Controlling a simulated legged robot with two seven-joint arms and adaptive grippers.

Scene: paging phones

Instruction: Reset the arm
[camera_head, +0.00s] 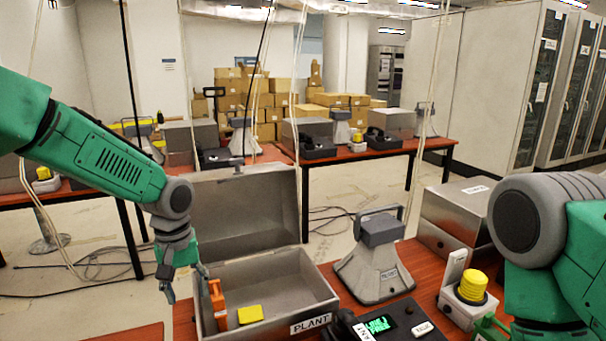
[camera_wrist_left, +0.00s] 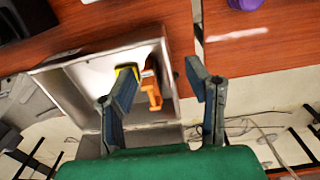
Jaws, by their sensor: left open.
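My left gripper (camera_head: 186,282) is open and empty, pointing down beside the left wall of the open metal box labelled PLANT (camera_head: 312,322). In the left wrist view its two fingers (camera_wrist_left: 160,88) are spread wide, with the box (camera_wrist_left: 75,75) behind them. An orange object (camera_head: 217,303) stands inside the box at its left side, and a yellow block (camera_head: 250,314) lies beside it. The orange object also shows between the fingers in the wrist view (camera_wrist_left: 153,93), apart from them. My right arm comes in at the right edge; its gripper is not visible.
A grey device (camera_head: 376,262), a black phone with a lit display (camera_head: 401,325) and a yellow button unit (camera_head: 472,287) stand right of the box. A closed metal case (camera_head: 455,215) stands behind them. More tables with similar gear and stacked cartons (camera_head: 268,97) are further back.

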